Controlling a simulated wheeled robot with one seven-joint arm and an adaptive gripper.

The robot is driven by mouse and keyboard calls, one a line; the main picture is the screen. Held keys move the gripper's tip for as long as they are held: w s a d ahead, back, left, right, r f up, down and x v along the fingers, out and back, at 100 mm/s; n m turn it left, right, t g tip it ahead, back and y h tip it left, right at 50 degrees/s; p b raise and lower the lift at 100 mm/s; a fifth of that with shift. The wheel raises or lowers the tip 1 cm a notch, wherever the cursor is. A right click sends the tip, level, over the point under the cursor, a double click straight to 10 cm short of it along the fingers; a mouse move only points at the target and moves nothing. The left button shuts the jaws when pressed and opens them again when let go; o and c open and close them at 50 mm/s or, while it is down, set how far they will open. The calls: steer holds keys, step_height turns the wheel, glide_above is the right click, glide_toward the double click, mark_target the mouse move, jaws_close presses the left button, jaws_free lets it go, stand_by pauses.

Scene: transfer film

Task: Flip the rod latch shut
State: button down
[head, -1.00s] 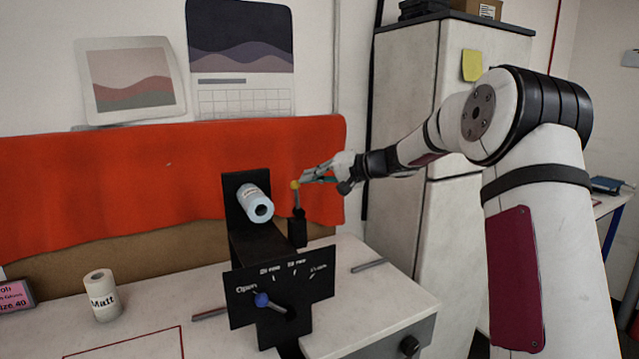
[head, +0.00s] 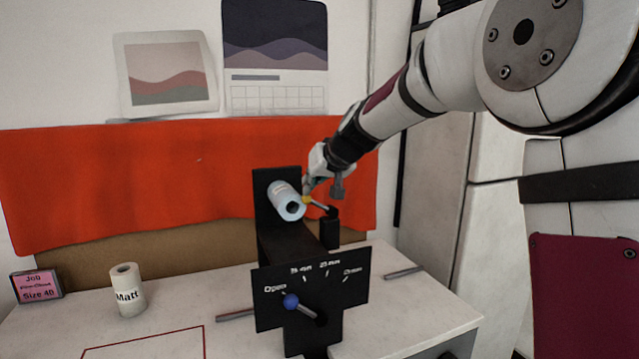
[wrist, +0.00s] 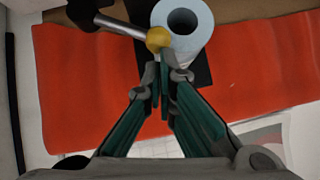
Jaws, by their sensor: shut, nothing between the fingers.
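The rod latch is a short metal rod (head: 318,204) with a yellow ball tip (head: 307,200), pivoting on a black post (head: 330,230) on the black fixture. The rod leans left, its ball beside the end of a pale blue roll (head: 287,203). My gripper (head: 306,186) is shut and empty at the ball. In the wrist view my closed fingertips (wrist: 162,72) lie just below the yellow ball (wrist: 158,39), and the roll (wrist: 184,26) is right beside it. I cannot tell whether the fingers touch the ball.
The fixture's black front plate (head: 312,292) carries a dial with a blue knob (head: 291,301). A white roll marked "Matt" (head: 127,290) and a pink sign (head: 38,286) stand on the bench at left. An orange cloth (head: 130,185) hangs behind. The bench's left middle is clear.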

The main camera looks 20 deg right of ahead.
steer(key=shift+a+f+b, duration=0.65)
steer(key=shift+f, duration=0.1)
steer(key=shift+a, duration=0.1)
steer(key=w+a+r+p+v, duration=0.1)
steer(key=r+v, duration=0.1)
steer(key=v, duration=1)
steer(key=shift+r, duration=0.3)
steer(key=shift+s, duration=0.1)
